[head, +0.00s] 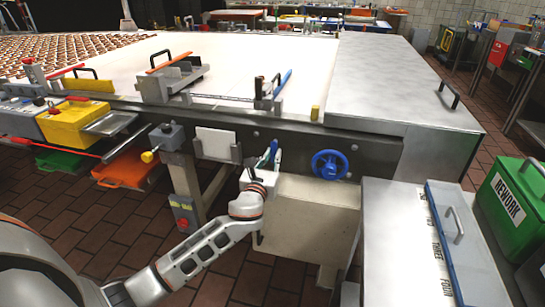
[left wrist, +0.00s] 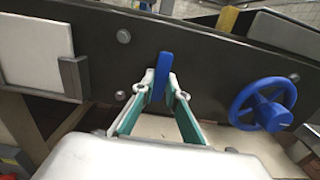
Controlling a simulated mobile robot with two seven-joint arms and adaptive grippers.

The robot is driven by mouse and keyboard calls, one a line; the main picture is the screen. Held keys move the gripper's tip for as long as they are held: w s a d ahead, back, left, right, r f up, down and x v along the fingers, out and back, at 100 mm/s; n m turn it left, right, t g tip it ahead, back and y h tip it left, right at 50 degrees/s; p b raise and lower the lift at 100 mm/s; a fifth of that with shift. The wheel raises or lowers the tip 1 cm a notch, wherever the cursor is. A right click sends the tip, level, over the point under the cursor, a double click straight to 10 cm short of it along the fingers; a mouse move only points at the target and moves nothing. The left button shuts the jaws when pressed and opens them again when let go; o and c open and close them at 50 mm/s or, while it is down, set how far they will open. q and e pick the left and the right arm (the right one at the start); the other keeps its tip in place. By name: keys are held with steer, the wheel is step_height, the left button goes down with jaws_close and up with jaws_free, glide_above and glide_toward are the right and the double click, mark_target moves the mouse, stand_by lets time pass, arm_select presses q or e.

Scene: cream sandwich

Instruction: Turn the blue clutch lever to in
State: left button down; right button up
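The blue clutch lever (left wrist: 161,70) stands nearly upright against the dark side panel of the machine in the left wrist view. It also shows in the head view (head: 274,146), partly covered by my gripper. My left gripper (head: 270,156) is at the lever. In the left wrist view its two teal-padded fingers (left wrist: 160,86) lie on either side of the lever, with the tips against its sides. The lever's lower end is hard to see between the fingers. No "in" or "out" marking is readable. My right gripper is not in view.
A blue handwheel (head: 329,164) is on the same panel, right of the lever. A pale plate (head: 215,143) in a metal holder is to the left. A beige box (head: 305,208) sits below. A grey cabinet (head: 400,240) stands at the lower right, beside a green rework bin (head: 512,205).

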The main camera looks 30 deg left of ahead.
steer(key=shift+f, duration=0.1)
arm_select(q)
steer(key=shift+d, duration=0.1)
steer(key=n, duration=0.1)
steer(key=d+n+p, duration=0.1)
steer(key=n, duration=0.1)
steer(key=shift+w+r+n, duration=0.1)
steer(key=shift+r+n, duration=0.05)
steer(key=shift+n, duration=0.15)
steer(key=n, duration=0.1)
steer(key=d+n, duration=0.1)
steer(key=n, duration=0.1)
steer(key=shift+w+r+n+p, duration=0.15)
steer(key=shift+r+n+p, duration=0.05)
steer(key=shift+n+p, duration=0.1)
steer(key=n, duration=0.3)
steer(key=shift+d+r+n, duration=0.25)
steer(key=shift+r+n, duration=0.05)
steer(key=shift+w+d+r+n+p, duration=0.1)
steer(key=shift+n+p, duration=0.2)
steer(key=shift+n, duration=0.2)
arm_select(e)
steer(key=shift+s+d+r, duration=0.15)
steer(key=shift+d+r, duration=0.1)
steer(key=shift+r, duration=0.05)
arm_select(q)
steer(key=c, duration=2)
jaws_free()
